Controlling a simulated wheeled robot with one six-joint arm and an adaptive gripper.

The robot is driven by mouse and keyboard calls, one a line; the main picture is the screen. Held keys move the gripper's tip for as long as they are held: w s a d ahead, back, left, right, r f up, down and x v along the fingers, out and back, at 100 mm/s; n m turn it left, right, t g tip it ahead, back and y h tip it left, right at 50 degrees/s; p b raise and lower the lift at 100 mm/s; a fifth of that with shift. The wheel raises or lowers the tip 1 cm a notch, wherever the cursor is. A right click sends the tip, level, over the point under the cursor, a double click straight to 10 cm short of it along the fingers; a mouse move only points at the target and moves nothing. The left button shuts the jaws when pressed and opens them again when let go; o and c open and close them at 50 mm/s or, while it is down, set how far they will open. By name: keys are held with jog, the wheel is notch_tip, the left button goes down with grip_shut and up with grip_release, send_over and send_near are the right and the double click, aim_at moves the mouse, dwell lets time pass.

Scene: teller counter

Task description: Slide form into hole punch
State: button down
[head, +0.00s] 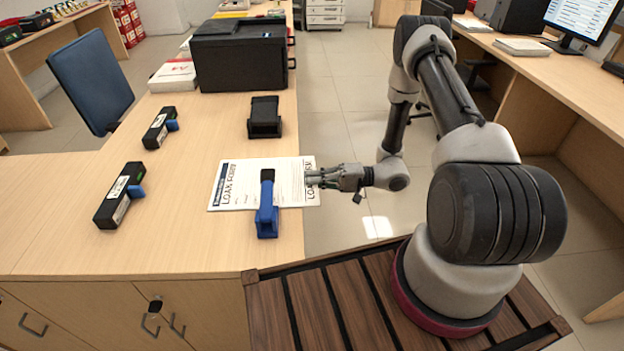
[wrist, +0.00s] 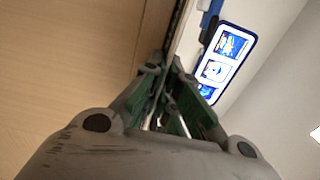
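The white loan form (head: 236,188) lies flat on the counter, with its right edge reaching out past the counter's right edge. A blue punch-like tool with a black top (head: 267,212) stands at the form's near edge and hides part of the sheet. I cannot tell whether the paper is inside its slot. A black punch-like tool (head: 264,118) stands farther back, apart from the form. My gripper (head: 312,180) is at the form's right edge. In the wrist view its fingers (wrist: 172,66) come together at the tips on the thin sheet edge.
Two black boxes with labels and blue parts (head: 118,196) (head: 158,128) lie on the counter at left. A large black printer-like box (head: 240,56) stands at the back. A blue chair (head: 91,80) is beyond the left side. The counter's near left area is clear.

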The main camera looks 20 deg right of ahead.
notch_tip(320, 180, up, 2)
jog(key=shift+r, duration=0.25)
jog(key=s+d+r, duration=0.1)
jog(key=d+r, duration=0.1)
jog(key=d, duration=0.5)
jog(key=s+d+r, duration=0.1)
jog(key=d+r, duration=0.2)
jog(key=d, duration=0.3)
jog(key=shift+s+d, duration=0.35)
jog(key=shift+s, duration=0.05)
